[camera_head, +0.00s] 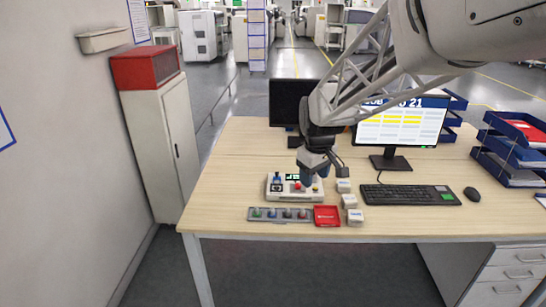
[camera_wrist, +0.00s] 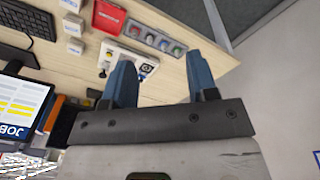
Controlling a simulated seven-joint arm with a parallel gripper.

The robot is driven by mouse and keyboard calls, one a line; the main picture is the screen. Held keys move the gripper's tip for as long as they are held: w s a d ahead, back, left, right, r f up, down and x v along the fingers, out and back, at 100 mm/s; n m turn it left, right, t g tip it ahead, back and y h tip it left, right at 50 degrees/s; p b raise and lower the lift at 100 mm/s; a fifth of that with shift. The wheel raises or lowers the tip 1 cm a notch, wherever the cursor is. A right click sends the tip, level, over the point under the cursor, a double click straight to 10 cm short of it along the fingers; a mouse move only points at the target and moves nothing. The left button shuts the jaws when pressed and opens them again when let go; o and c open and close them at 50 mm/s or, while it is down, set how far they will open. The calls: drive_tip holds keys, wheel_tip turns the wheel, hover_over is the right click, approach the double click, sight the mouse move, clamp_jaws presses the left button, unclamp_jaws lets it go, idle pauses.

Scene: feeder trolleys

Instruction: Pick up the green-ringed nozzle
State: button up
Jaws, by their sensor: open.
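The nozzle tray (camera_head: 250,219) is a grey strip at the table's front edge holding a row of small nozzles with coloured rings. The green-ringed nozzle (camera_head: 256,212) appears to be the leftmost one. In the wrist view the row runs along the upper middle, and the green-looking nozzle (camera_wrist: 178,51) is at its far right end; ring colours are small and hard to tell there. My gripper (camera_head: 310,180) hangs above the white control box, behind and right of the tray. Its blue fingers (camera_wrist: 162,75) are apart with nothing held between them.
A white control box (camera_head: 275,191) with a small display and buttons sits just behind the tray. A red box (camera_head: 327,215) adjoins the tray's right end. Several small white boxes (camera_head: 349,201), a keyboard (camera_head: 410,195) and a monitor (camera_head: 400,125) lie farther right. The table's left part is clear.

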drive_tip(key=w+a+f+n, duration=0.4)
drive_tip(key=w+a+f, duration=0.55)
drive_tip(key=w, duration=0.45)
drive_tip(key=n+g, duration=0.1)
drive_tip(key=n, duration=0.3)
hover_over(256, 207)
drive_tip(key=f, duration=1.4)
drive_tip(key=shift+w+d+f, duration=0.1)
drive_tip(key=shift+d+f, duration=0.1)
drive_tip(key=shift+f, duration=0.05)
drive_tip(key=shift+w+a+f, duration=0.1)
drive_tip(key=shift+a+f, duration=0.05)
drive_tip(key=shift+f, duration=0.1)
drive_tip(key=shift+f, duration=0.1)
drive_tip(key=shift+f, duration=1.2)
drive_tip(key=shift+f, duration=0.1)
drive_tip(key=shift+f, duration=2.5)
